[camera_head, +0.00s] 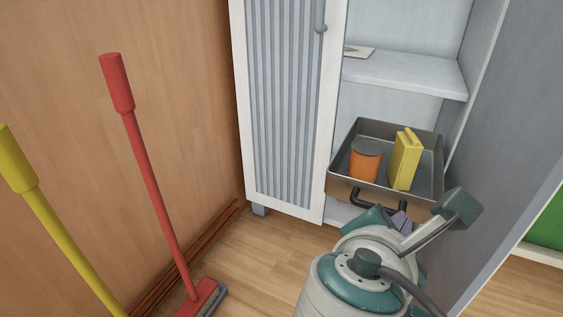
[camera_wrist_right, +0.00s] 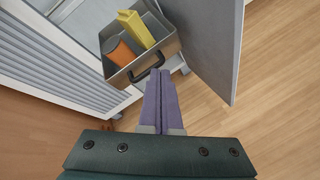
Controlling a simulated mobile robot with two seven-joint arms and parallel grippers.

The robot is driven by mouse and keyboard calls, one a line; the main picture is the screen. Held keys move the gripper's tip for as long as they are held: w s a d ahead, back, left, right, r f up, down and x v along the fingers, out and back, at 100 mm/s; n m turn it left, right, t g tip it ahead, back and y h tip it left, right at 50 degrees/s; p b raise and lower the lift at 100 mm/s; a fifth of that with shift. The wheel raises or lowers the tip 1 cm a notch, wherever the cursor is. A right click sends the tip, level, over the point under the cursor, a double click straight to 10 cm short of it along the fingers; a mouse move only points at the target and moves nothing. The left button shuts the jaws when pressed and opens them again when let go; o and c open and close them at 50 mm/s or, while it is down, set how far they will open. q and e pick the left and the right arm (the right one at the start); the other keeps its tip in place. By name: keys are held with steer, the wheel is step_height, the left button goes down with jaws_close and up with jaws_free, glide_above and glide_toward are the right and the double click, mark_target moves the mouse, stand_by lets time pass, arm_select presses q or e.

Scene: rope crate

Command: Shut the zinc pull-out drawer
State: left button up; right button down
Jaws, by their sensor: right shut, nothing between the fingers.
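The zinc pull-out drawer (camera_head: 342,188) is a grey metal tray pulled out of the lower part of the open cabinet. It carries a dark bar handle (camera_head: 378,199) on its front. An orange canister (camera_head: 365,161) and a yellow box (camera_head: 405,160) stand inside it. My right gripper (camera_head: 401,220) is shut and empty, in front of the drawer near the handle. In the right wrist view its purple fingers (camera_wrist_right: 160,76) point at the drawer front (camera_wrist_right: 170,51), with the tips close to the handle. I cannot tell whether they touch. My left gripper is out of view.
A ribbed cabinet door (camera_head: 285,100) is left of the drawer, and a grey panel (camera_head: 510,130) is on its right. A red-handled broom (camera_head: 150,170) and a yellow pole (camera_head: 55,225) stand at the left by the wooden wall. A shelf (camera_head: 410,77) sits above the drawer.

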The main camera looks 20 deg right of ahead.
steer(key=w+a+f+n+t+h+b, duration=0.3)
steer(key=w+f+n+t+b, duration=0.35)
steer(key=f+b, duration=0.55)
steer(key=n+g+b, duration=0.1)
steer(key=n+b, duration=0.1)
steer(key=b, duration=0.7)
glide_toward(362, 183)
steer(key=x, duration=0.5)
steer(key=shift+w+d+f, duration=0.1)
steer(key=shift+d+f, duration=0.05)
steer(key=shift+n+x, duration=0.25)
steer(key=shift+x, duration=0.5)
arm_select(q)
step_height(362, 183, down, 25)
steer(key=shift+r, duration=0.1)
